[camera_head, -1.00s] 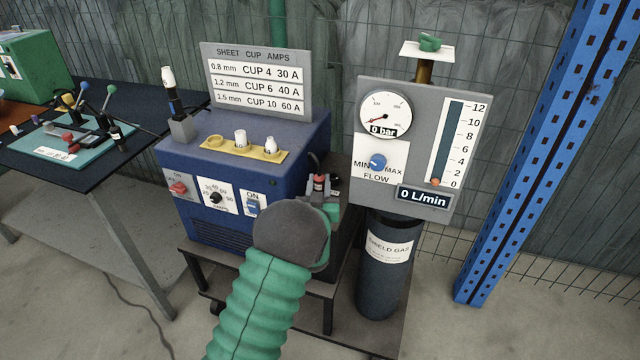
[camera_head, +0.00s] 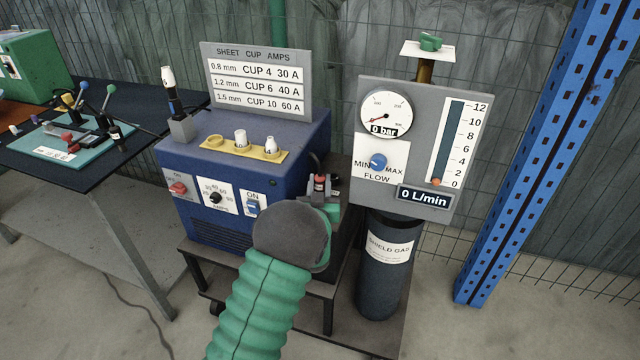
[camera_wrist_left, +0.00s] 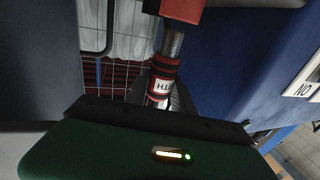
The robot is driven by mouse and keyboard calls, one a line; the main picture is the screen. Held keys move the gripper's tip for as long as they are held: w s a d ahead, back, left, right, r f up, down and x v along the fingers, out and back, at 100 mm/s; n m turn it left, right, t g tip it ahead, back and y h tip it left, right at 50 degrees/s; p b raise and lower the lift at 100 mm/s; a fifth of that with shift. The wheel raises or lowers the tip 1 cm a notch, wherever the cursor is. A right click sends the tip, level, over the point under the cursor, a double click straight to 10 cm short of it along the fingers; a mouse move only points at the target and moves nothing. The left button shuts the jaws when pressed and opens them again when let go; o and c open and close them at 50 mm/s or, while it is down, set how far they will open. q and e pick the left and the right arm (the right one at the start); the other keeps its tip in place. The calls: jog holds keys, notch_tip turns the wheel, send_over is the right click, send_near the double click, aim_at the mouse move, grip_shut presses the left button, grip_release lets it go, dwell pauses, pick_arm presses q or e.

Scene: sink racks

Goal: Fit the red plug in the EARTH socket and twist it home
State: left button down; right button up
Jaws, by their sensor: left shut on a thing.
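The red plug (camera_head: 320,182) shows small at the right side of the blue machine, with its lower part hidden by my left gripper (camera_head: 322,203). In the left wrist view the plug (camera_wrist_left: 164,70) has a red body with black bands and a white label partly reading "TH". My left gripper (camera_wrist_left: 160,97) is shut on it. A bare metal pin (camera_wrist_left: 172,42) runs from the plug up to a red block (camera_wrist_left: 183,9) at the top edge. I cannot tell whether the pin enters that block. No EARTH socket marking is readable on the machine. My right gripper is not in view.
The blue machine (camera_head: 300,135) stands on a dark trolley, its side close to my gripper. Just right are the grey flow panel (camera_head: 400,185) and the dark gas cylinder (camera_head: 385,285). A dark cable (camera_wrist_left: 108,28) hangs left of the plug in the left wrist view.

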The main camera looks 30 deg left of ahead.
pick_arm(q)
jog(key=shift+f+b, duration=1.5)
jog(key=shift+f, duration=0.15)
jog(key=c, duration=1)
grip_release()
jog(key=shift+r, duration=0.1)
jog(key=p+v, duration=0.1)
jog(key=v, duration=1.5)
jog(key=shift+s+d+p, duration=0.15)
jog(key=shift+s+p, duration=0.2)
jog(key=shift+p, duration=0.05)
